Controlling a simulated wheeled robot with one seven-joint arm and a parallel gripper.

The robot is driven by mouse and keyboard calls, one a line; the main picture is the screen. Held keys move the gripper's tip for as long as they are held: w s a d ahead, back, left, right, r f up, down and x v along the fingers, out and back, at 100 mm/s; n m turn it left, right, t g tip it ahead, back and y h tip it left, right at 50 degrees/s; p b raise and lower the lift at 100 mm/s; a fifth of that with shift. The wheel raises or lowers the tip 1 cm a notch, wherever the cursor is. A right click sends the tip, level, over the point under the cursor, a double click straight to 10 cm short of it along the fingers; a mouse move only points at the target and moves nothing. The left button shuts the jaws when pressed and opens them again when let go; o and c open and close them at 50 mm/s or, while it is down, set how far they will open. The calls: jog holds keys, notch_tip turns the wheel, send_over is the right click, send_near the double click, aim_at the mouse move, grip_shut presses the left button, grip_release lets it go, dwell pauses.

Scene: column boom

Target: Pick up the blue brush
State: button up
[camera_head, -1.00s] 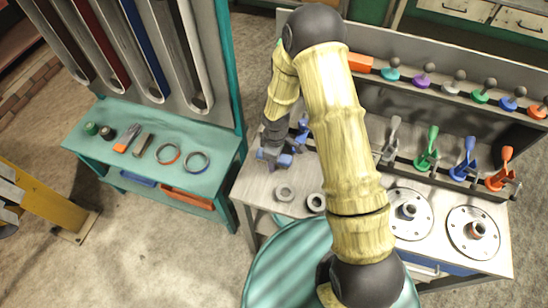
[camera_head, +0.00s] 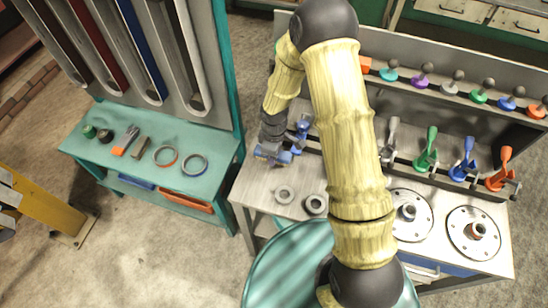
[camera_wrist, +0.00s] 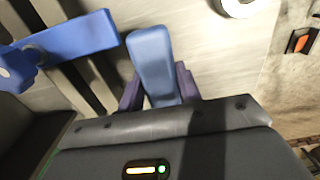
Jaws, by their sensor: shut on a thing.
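My gripper (camera_head: 273,153) is over the left end of the grey workbench in the head view, its fingers small and partly hidden by my wrist. In the wrist view my gripper's two purple fingers (camera_wrist: 158,90) close on both sides of a light blue, rounded handle-like piece (camera_wrist: 152,55), which I take to be the blue brush. Its far end points away from the palm. Any bristles are hidden.
A rack with upright green (camera_head: 427,148), blue and orange tools stands to the right, with round flanges in front. A teal side bench (camera_head: 100,158) holds small tools and rings.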

notch_tip(320, 180, up, 7)
jog(key=shift+r+b, duration=0.1)
jog(key=shift+b, duration=0.25)
jog(key=o, duration=0.5)
jog(key=shift+c, duration=1.4)
